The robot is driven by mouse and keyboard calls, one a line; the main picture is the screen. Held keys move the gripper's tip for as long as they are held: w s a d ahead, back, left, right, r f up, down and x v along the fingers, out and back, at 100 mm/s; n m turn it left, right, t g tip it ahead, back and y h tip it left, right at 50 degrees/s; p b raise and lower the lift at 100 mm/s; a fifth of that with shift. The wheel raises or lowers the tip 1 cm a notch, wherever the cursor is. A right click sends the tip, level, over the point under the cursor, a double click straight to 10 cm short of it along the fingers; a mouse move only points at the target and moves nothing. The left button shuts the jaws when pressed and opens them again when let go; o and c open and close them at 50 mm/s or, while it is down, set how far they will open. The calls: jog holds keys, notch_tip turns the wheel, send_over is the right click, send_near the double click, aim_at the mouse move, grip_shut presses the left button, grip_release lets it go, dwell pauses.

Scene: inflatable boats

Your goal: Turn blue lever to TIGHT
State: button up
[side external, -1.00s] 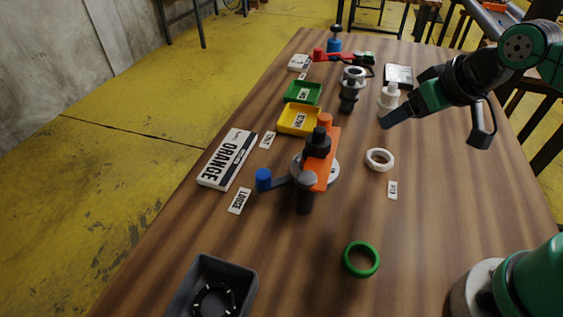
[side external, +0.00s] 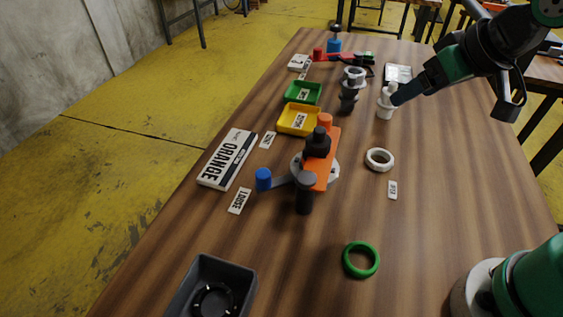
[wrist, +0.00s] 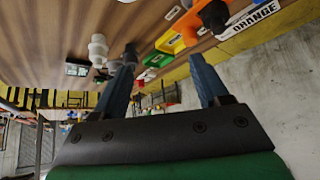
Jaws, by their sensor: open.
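The blue lever (side external: 264,180) is a short grey arm with a blue knob, at the left of the orange fixture (side external: 320,165) in mid-table. Its knob lies near the white LOOSE label (side external: 239,201), between that and another small label (side external: 268,140), too small to read surely. My gripper (side external: 397,97) is in the air at the upper right, beside the white valve-like fitting (side external: 386,103), well away from the lever. In the wrist view my gripper (wrist: 165,62) shows two blue-grey fingers spread apart with nothing between them. The lever is not clear in that view.
The ORANGE box (side external: 228,160) lies left of the fixture. Yellow (side external: 298,119) and green (side external: 302,93) trays stand behind. A white ring (side external: 380,160) and a green ring (side external: 361,260) lie to the right. A grey bin (side external: 211,288) is at the front. The right part of the table is mostly clear.

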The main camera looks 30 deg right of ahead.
jog(key=w+a+r+n+g, duration=0.35)
jog(key=w+a, duration=0.25)
jog(key=a, duration=0.2)
jog(key=n+g, duration=0.4)
jog(key=n, duration=0.2)
send_over(263, 173)
notch_tip(263, 173, down, 4)
jog(key=shift+m+t, duration=0.25)
notch_tip(263, 173, down, 15)
jog(key=shift+r, duration=0.1)
jog(key=shift+f, duration=0.6)
grip_shut()
